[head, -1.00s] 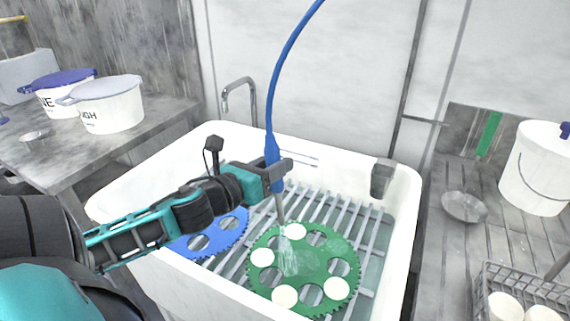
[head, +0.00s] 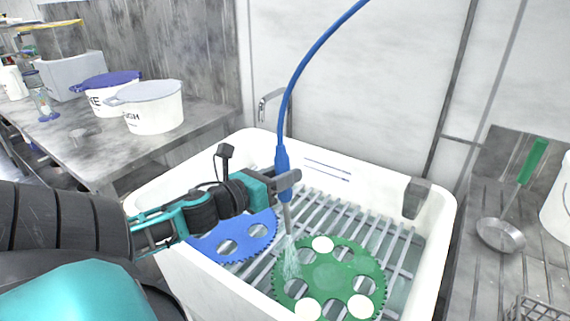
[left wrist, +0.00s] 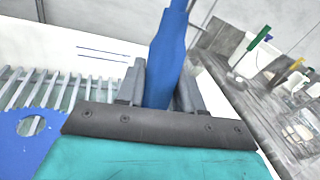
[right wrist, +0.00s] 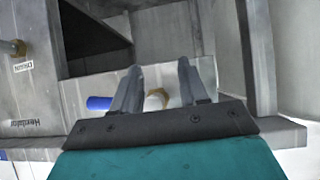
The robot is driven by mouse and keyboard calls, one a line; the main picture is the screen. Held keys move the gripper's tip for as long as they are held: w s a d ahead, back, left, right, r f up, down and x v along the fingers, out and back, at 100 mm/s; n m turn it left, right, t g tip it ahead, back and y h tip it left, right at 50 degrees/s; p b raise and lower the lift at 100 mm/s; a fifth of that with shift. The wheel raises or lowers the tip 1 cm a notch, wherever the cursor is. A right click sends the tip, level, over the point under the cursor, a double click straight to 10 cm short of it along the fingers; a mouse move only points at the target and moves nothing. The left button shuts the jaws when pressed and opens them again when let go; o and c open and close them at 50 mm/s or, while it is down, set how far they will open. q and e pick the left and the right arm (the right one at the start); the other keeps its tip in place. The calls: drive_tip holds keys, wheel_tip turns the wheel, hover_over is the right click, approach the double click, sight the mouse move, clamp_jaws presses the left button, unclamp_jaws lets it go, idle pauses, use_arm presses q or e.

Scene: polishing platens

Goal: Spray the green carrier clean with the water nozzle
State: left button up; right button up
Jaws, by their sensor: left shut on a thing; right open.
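The green carrier (head: 330,272), a toothed disc with several round holes, lies on the slatted rack in the white sink. Some of its holes hold white discs, others show the slats. My left gripper (head: 288,180) is shut on the blue water nozzle (head: 283,160), which also shows in the left wrist view (left wrist: 168,55). The nozzle points down, and its spray falls on the carrier's left edge. My right gripper (right wrist: 155,85) is open, seen only in the right wrist view, with a brass-coloured fitting and a blue cylinder beyond its fingers.
A blue carrier (head: 235,238) lies beside the green one on the rack, partly behind my left arm. The white sink (head: 436,245) has raised walls. A faucet (head: 268,100) stands behind it.

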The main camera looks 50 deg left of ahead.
idle(0.5)
use_arm(q)
drive_tip(key=s+d+p, duration=0.2)
drive_tip(key=s+d, duration=0.2)
drive_tip(key=d, duration=0.7)
drive_tip(key=shift+s+d, duration=0.25)
idle(0.4)
drive_tip(key=shift+w+r+p, duration=0.1)
drive_tip(key=shift+p, duration=0.2)
idle(0.4)
drive_tip(key=w+d+p, duration=0.1)
drive_tip(key=w+d, duration=0.6)
drive_tip(key=w, duration=0.2)
drive_tip(key=shift+w+d+p, duration=0.15)
drive_tip(key=shift+d+p, duration=0.2)
drive_tip(key=shift+p, duration=0.05)
idle(0.5)
idle(0.7)
